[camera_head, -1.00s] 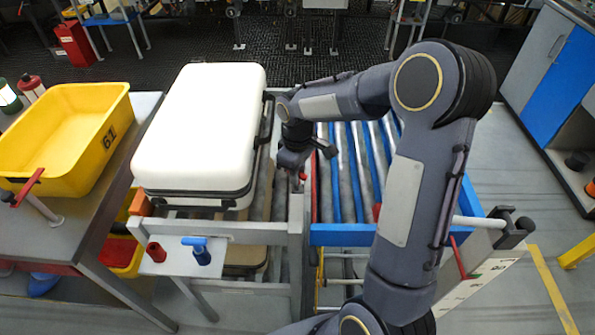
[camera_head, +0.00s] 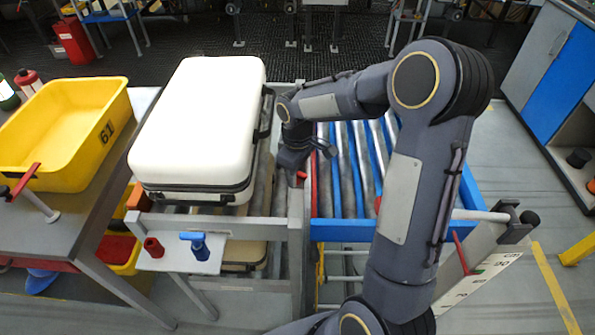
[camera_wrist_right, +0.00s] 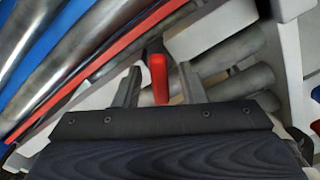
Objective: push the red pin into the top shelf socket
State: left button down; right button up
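The red pin (camera_wrist_right: 158,78) stands between the two fingers of my right gripper (camera_wrist_right: 160,88) in the right wrist view. A gap shows on each side of it, so the fingers are open around it and do not appear to touch it. In the head view my right gripper (camera_head: 303,160) is over the grey frame between the white case and the rollers, with a small red tip (camera_head: 301,175) just below it. A white plate (camera_head: 178,262) at the frame's front carries a red cup-like piece (camera_head: 153,247) and a blue T-handled piece (camera_head: 196,246). I cannot tell which part is the top shelf socket. My left gripper is out of view.
A white case (camera_head: 205,120) lies on the conveyor left of my right gripper. A yellow bin (camera_head: 60,150) stands on the table at left. Blue and steel rollers (camera_head: 345,180) with a blue front rail (camera_head: 340,232) lie to the right, partly behind my right arm.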

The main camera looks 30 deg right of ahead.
notch_tip(320, 180, up, 8)
jog(key=shift+f, duration=0.1)
dwell(0.6)
dwell(0.4)
